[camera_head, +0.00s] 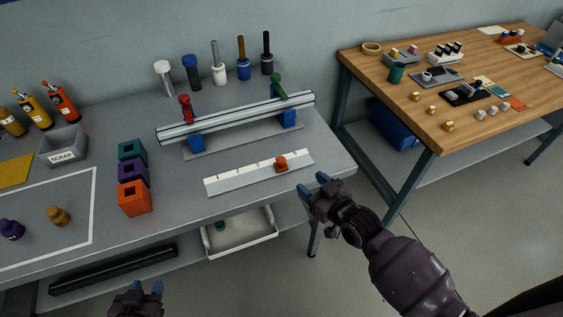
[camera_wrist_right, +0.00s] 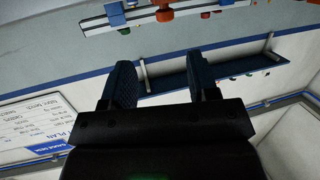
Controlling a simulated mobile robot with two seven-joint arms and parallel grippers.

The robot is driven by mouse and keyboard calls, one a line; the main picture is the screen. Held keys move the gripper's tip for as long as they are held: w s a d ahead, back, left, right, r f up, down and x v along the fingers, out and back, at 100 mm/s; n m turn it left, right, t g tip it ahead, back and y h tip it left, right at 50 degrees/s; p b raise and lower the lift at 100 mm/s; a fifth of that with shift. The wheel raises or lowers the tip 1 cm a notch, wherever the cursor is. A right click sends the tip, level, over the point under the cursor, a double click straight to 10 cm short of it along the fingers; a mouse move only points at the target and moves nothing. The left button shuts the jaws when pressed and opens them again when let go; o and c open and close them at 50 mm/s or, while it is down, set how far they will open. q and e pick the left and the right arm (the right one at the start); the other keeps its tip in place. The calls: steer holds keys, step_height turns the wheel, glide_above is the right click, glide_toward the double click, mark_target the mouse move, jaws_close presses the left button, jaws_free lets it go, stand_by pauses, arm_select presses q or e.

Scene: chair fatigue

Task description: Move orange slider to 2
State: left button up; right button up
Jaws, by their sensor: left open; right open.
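The orange slider (camera_head: 281,162) sits on a pale grey slide scale (camera_head: 232,183) at the front right of the grey bench. It is towards the right part of the scale, right of the middle. The scale has tick marks, but I cannot read any numbers. My right gripper (camera_head: 312,184) is open and empty, to the right of the slider and nearer the camera, apart from it. Its two fingers also show spread in the right wrist view (camera_wrist_right: 162,82). My left gripper (camera_head: 147,288) is open and low at the bottom edge, in front of the bench.
Behind the scale, a long rail (camera_head: 235,115) rests on blue supports with red and green levers. Coloured blocks (camera_head: 135,198) stand to the left. A white tray (camera_head: 240,233) is below the bench top. A wooden table (camera_head: 440,130) stands at the right.

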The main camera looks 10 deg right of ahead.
mark_target(283, 164)
steer(key=shift+w+a+f+t+y, duration=0.4)
steer(key=shift+w+f, duration=0.1)
steer(key=shift+f, duration=0.05)
steer(key=shift+w+a+f+t+y, duration=0.35)
steer(key=shift+w+f+t+y, duration=0.1)
steer(key=shift+f, duration=0.1)
steer(key=b+x, duration=0.1)
steer(key=x, duration=0.9)
steer(key=shift+w+a+f, duration=0.1)
arm_select(q)
steer(key=shift+s+f, duration=0.2)
steer(key=shift+f, duration=0.65)
arm_select(e)
steer(key=c, duration=0.9)
arm_select(q)
steer(key=shift+s+f, duration=0.1)
steer(key=shift+s, duration=0.15)
arm_select(e)
jaws_close()
